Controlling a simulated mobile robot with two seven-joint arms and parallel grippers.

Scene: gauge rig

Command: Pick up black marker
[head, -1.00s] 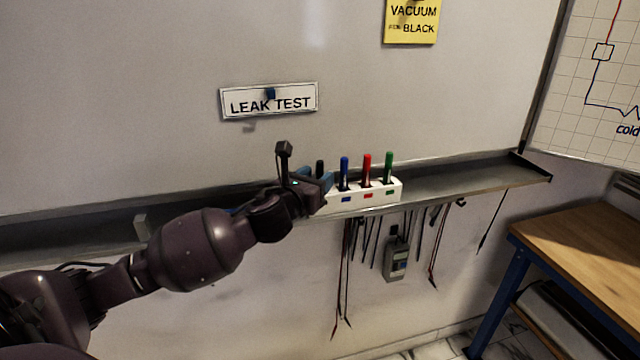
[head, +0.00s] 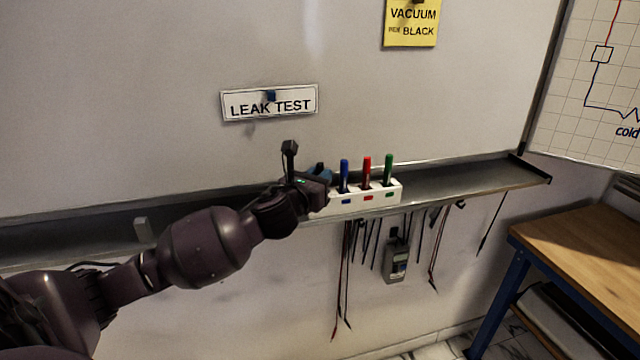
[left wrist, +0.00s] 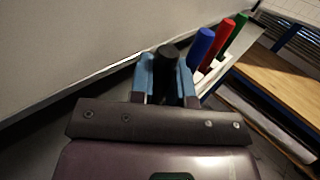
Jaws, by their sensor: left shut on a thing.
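The black marker (left wrist: 166,62) stands between the two blue fingers of my left gripper (left wrist: 165,78) in the left wrist view. The fingers are shut on it. In the head view my left gripper (head: 318,174) is at the left end of the white marker holder (head: 372,199), and the black marker is hidden behind it there. I cannot tell whether the marker's lower end is still in the holder. My right gripper is not in view.
Blue (head: 344,175), red (head: 366,171) and green (head: 388,169) markers stand upright in the holder, right of my gripper. The holder sits on a grey tray (head: 460,183) below the whiteboard. Cables and a meter (head: 396,262) hang below. A wooden table (head: 585,235) stands at right.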

